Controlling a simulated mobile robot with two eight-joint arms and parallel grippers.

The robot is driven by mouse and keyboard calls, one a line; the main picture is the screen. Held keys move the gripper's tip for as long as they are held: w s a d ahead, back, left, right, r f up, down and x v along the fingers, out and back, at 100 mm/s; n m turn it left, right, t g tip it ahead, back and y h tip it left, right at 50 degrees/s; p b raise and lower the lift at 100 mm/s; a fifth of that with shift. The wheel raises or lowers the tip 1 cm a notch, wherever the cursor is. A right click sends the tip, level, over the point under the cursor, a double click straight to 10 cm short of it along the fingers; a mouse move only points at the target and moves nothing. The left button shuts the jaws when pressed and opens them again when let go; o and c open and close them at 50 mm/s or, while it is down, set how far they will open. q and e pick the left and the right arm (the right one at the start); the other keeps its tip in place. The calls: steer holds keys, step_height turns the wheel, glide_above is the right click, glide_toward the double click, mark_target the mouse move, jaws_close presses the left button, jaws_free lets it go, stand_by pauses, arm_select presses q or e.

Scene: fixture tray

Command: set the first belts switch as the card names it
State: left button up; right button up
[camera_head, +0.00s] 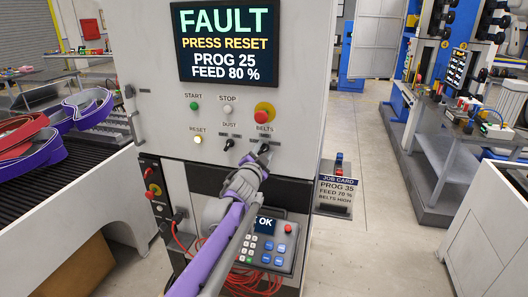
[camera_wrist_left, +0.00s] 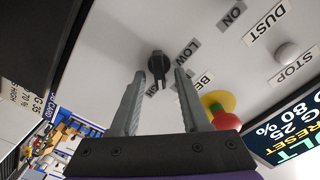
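The belts switch is a small dark knob (camera_head: 264,148) under the BELTS label on the white machine panel (camera_head: 170,110). In the left wrist view the black knob (camera_wrist_left: 158,65) shows just beyond the fingertips, with a LOW label beside it; its setting is hard to read. My left gripper (camera_head: 258,161) is at the switch, and in the left wrist view its two fingers (camera_wrist_left: 159,76) are apart, with nothing between them that I can see gripped. The job card (camera_head: 335,190) reads PROG 35, FEED 70 %, BELTS HIGH. My right gripper is not in view.
The screen (camera_head: 228,42) reads FAULT, PRESS RESET, PROG 25, FEED 80 %. A red-and-yellow button (camera_head: 264,110) sits just above the switch, the dust switch (camera_head: 229,144) to its left. A lit reset button (camera_head: 198,140) and a keypad (camera_head: 268,247) reading OK are nearby.

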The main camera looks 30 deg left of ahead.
arm_select(q)
steer(key=shift+s, duration=0.1)
steer(key=b+v, duration=0.2)
steer(key=v, duration=0.8)
steer(key=shift+s, duration=0.3)
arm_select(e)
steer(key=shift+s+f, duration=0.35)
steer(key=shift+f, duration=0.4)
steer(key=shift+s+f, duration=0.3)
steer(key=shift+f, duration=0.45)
arm_select(q)
steer(key=shift+d, duration=0.15)
steer(key=s+d+f+n+g+h, duration=0.2)
steer(key=s+d+f+g, duration=0.4)
steer(key=s+f, duration=0.7)
steer(key=s+d+f+n+g+h, duration=0.2)
steer(key=s+d+f+n+g, duration=0.2)
steer(key=s+d+f, duration=0.7)
steer(key=s+f+g, duration=0.2)
steer(key=s+f, duration=0.1)
steer(key=f, duration=0.1)
steer(key=shift+s+d+f, duration=0.2)
steer(key=shift+s+d, duration=0.1)
steer(key=shift+d, duration=0.05)
steer(key=shift+a, duration=0.1)
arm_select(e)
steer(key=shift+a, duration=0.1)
